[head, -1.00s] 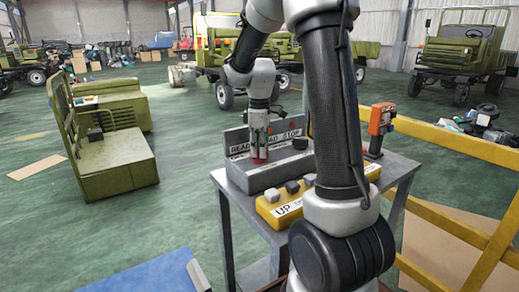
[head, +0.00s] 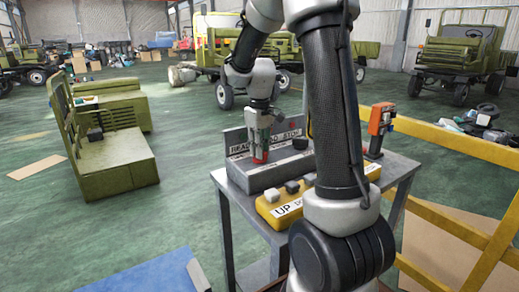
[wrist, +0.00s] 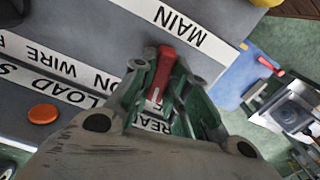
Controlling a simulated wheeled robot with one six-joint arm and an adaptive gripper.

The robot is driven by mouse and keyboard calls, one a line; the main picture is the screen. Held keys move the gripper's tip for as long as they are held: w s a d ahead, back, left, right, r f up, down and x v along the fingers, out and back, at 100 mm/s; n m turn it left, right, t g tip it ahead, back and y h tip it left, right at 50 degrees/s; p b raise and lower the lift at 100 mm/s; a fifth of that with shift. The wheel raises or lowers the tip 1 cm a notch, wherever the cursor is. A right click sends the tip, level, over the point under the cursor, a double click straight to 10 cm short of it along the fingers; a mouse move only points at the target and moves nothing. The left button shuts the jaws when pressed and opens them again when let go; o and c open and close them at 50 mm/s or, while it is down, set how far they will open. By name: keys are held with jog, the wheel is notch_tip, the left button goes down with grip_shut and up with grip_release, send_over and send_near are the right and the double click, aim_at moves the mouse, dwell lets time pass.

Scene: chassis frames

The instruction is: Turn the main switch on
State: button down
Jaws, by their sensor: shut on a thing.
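The main switch is a red lever (wrist: 165,66) on the grey control box (head: 262,180), beside a white label reading MAIN (wrist: 175,22). In the head view the red lever (head: 260,156) shows at my fingertips. My gripper (head: 261,147) reaches down to the box from above, slightly tilted. In the wrist view my gripper (wrist: 164,82) is shut on the red lever, with green finger parts on both sides of it. The lever's base is partly hidden by the fingers. I cannot tell its exact on or off position.
A round orange-red button (wrist: 43,114) lies left of the lever in the wrist view. A yellow box (head: 270,214) with grey buttons sits in front. An orange device (head: 380,119) stands at the table's back right. A yellow rail (head: 455,142) runs along the right.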

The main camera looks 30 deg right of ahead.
jog(key=m, duration=0.5)
jog(key=shift+m, duration=0.3)
jog(key=m, duration=0.5)
jog(key=shift+m, duration=0.4)
jog(key=c, duration=1.4)
grip_release()
notch_tip(320, 180, up, 12)
